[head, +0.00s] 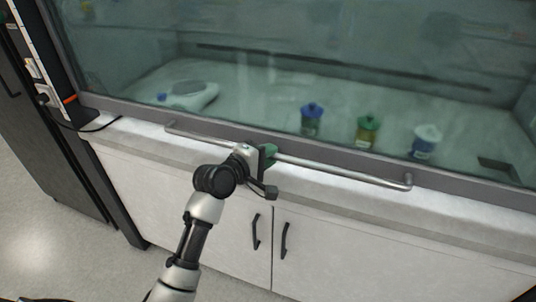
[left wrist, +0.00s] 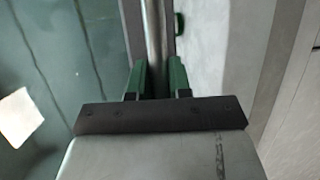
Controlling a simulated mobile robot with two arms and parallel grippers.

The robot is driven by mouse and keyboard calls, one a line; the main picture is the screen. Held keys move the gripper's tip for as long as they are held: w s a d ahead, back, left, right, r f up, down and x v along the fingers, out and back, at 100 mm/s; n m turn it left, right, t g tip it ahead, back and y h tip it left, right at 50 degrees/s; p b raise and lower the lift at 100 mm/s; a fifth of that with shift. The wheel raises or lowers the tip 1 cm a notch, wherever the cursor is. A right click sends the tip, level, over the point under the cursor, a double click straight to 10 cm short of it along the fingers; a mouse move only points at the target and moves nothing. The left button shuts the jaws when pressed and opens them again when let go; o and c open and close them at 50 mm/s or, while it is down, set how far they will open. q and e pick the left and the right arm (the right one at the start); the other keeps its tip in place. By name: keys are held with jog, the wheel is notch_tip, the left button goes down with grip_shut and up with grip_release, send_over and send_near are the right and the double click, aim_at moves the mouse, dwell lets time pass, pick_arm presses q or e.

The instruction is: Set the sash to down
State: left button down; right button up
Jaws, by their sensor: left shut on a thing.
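The sash is a tinted glass pane (head: 262,88) with a grey bottom frame (head: 450,178), and it covers the front of the fume hood. Its frame is low, close to the white front ledge; I cannot tell whether they touch. A long silver handle bar (head: 340,175) runs along the frame and also shows in the left wrist view (left wrist: 153,40). My left gripper (head: 268,157) is at the middle of the bar. In the left wrist view its green fingers (left wrist: 160,77) lie on both sides of the bar, shut on it. My right gripper is not in view.
Behind the glass stand a blue-capped bottle (head: 311,120), a green-capped bottle (head: 367,131), a white-capped bottle (head: 426,141) and a white device (head: 190,95). Below the ledge are white cabinet doors (head: 350,245) with black handles. Open floor (head: 45,215) lies at left.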

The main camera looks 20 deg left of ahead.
aim_at(268, 172)
pick_arm(q)
jog(key=shift+f, duration=0.15)
notch_tip(268, 172, down, 5)
jog(key=shift+s+d+f+b, duration=0.1)
jog(key=shift+f+b, duration=0.1)
jog(key=shift+b, duration=0.95)
jog(key=c, duration=1.1)
grip_release()
jog(key=shift+o, duration=0.2)
jog(key=shift+r, duration=0.15)
